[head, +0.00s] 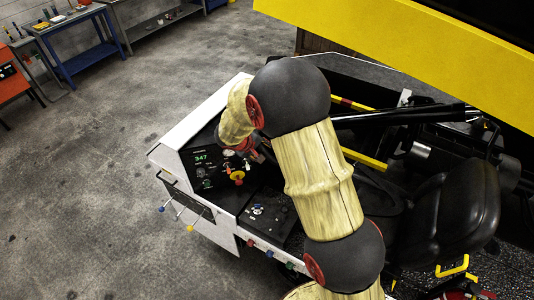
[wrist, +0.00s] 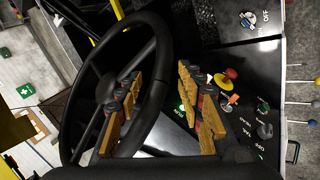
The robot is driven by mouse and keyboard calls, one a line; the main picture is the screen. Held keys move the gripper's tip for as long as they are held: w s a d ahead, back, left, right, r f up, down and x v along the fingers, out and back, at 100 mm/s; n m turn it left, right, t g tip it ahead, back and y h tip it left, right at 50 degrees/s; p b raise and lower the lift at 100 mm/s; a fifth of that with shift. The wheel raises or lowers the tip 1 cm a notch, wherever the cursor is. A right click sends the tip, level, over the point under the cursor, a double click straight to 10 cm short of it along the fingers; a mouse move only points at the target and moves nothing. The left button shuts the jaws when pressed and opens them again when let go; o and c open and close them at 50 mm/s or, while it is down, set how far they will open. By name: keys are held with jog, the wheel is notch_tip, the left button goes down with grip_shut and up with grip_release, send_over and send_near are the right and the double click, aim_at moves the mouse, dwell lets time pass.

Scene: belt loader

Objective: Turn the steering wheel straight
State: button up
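The black steering wheel (wrist: 161,62) fills the left half of the wrist view, with its rim, hub and spokes showing. Its lower part is hidden behind my gripper's body. My gripper (wrist: 162,108) is open, one yellow finger on each side of the right part of the rim in the picture. I see no contact, and I cannot tell how far the fingertips are above the rim. In the head view my arm covers most of the wheel and my gripper is largely hidden behind the forearm, near the control console.
A black seat (head: 450,215) stands at the right. A yellow boom (head: 400,45) crosses above. Open floor lies at the left.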

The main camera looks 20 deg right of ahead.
jog(key=v, duration=0.5)
dwell(0.4)
